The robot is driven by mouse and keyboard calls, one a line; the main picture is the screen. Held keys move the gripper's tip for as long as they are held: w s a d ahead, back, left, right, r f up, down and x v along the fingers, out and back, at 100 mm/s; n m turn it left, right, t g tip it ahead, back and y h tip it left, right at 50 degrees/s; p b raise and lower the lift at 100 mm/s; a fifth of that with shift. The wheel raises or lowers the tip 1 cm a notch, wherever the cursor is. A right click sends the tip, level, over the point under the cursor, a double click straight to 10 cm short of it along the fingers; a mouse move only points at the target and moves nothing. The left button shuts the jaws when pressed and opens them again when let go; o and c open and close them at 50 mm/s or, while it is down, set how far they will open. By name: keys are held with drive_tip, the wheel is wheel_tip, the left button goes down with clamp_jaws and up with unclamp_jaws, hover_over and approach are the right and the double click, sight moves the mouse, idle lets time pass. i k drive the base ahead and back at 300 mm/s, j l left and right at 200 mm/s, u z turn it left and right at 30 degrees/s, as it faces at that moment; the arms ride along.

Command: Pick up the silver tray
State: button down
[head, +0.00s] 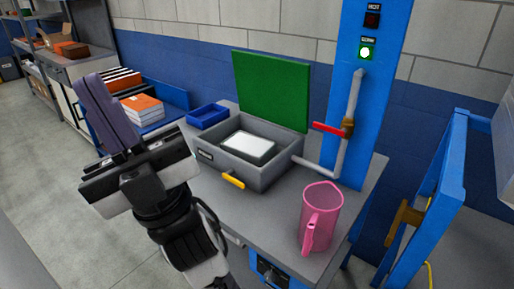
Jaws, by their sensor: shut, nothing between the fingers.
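A pale, silver-white flat square (247,149) lies inside a grey box (277,173) on the grey bench, in the head view. It may be the silver tray, but I cannot tell for sure. The box has a green lid (271,90) standing open at the back and a yellow handle (233,182) at its front. My gripper (93,85) is at the left, raised, with its fingers shut and empty. It is apart from the box and to its left. Part of the bench's left side is hidden behind my arm.
A small blue tray (208,116) sits left of the box. A pink jug (320,215) stands at the bench's front right. A blue post (372,90) with a grey pipe and red lever (330,129) rises behind. Orange books (143,108) lie at left. A blue frame (437,190) stands at right.

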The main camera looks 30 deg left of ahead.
sight(255, 150)
drive_tip(key=u, duration=1.3)
drive_tip(key=i+u, duration=0.1)
drive_tip(key=i, duration=0.2)
drive_tip(key=i+l+u, duration=0.15)
drive_tip(key=i, duration=0.15)
